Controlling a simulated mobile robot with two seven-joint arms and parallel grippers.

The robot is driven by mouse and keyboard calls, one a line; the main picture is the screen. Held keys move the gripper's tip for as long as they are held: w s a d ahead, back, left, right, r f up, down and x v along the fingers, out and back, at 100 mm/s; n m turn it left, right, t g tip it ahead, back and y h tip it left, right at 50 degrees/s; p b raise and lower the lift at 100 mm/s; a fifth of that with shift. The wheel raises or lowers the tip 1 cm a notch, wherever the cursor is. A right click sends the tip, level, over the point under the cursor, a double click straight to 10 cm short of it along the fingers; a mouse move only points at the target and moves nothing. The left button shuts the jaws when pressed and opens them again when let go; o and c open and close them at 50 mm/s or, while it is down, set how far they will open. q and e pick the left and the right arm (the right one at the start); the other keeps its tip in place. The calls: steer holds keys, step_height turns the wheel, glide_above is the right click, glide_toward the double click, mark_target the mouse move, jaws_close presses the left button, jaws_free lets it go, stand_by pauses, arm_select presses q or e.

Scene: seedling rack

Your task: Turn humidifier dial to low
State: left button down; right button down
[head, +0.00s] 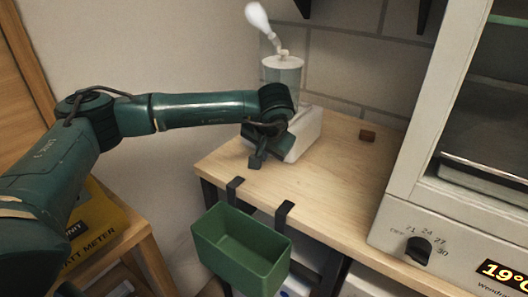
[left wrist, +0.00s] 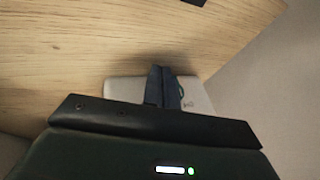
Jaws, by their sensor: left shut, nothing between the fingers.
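The humidifier (head: 284,74) stands at the back left of the wooden bench, with a clear tank on a white base (head: 307,137) and white mist rising from its spout. My left gripper (head: 257,161) is shut and empty, in front of the base and covering much of its front face. In the left wrist view, the shut fingers (left wrist: 160,88) point at the white base (left wrist: 123,90). I cannot make out the dial or its setting, nor whether the fingers touch it. My right gripper is not in view.
A green bin (head: 238,262) hangs on two black hooks at the bench's front edge. A pale cabinet (head: 388,240) with a knob and a 19° display stands on the right. The bench top (head: 300,180) between is clear.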

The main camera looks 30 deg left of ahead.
arm_select(q)
steer(key=shift+r+p, duration=0.45)
steer(key=shift+r, duration=0.3)
steer(key=shift+d, duration=0.45)
steer(key=d, duration=0.4)
steer(key=shift+s+r, duration=0.15)
steer(key=shift+s, duration=0.25)
steer(key=s+d+r, duration=0.4)
steer(key=d+r, duration=0.1)
steer(key=d, duration=0.1)
steer(key=shift+r, duration=0.3)
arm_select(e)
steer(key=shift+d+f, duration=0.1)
